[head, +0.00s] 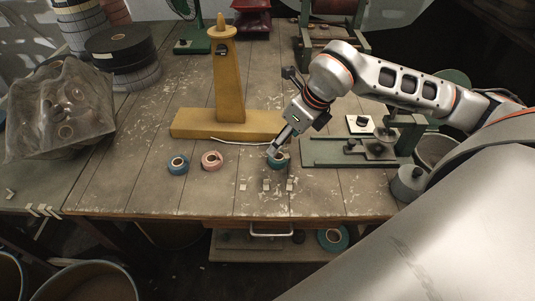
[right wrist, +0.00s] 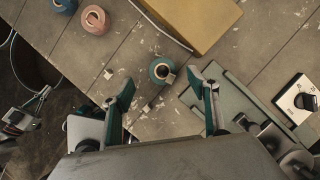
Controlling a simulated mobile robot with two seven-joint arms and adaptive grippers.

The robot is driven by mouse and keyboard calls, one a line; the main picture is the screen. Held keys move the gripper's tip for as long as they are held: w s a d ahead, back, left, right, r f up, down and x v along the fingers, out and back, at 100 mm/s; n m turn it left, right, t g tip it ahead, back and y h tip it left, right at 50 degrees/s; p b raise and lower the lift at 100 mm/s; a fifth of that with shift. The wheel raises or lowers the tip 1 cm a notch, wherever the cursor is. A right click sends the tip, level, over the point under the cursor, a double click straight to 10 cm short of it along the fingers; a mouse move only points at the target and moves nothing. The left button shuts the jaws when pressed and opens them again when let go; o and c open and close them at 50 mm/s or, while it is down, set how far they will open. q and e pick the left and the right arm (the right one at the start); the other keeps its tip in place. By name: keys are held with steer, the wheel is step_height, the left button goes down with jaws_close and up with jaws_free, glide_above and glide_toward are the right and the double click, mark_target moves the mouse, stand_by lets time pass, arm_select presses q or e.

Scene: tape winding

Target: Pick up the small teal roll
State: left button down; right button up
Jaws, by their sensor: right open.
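The small teal roll (head: 277,161) lies on the wooden table, partly covered by my right gripper (head: 282,149) in the head view. In the right wrist view the teal roll (right wrist: 162,71) sits just beyond the fingertips, roughly between them. My right gripper (right wrist: 166,88) is open, with a finger on either side and nothing held. A gap shows between the roll and both fingers in that view.
A blue roll (head: 178,164) and a pink roll (head: 211,160) lie to the left. A yellow stand (head: 230,85) with a wide base is behind. A green metal fixture (head: 325,152) is at right. Small pale tabs (head: 266,184) lie near the table's front edge.

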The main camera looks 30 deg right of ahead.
mark_target(281, 155)
steer(key=shift+x, duration=1.1)
step_height(281, 155, down, 4)
steer(key=shift+f, duration=0.25)
steer(key=shift+w+f, duration=0.35)
steer(key=shift+f, duration=0.2)
steer(key=c, duration=1.2)
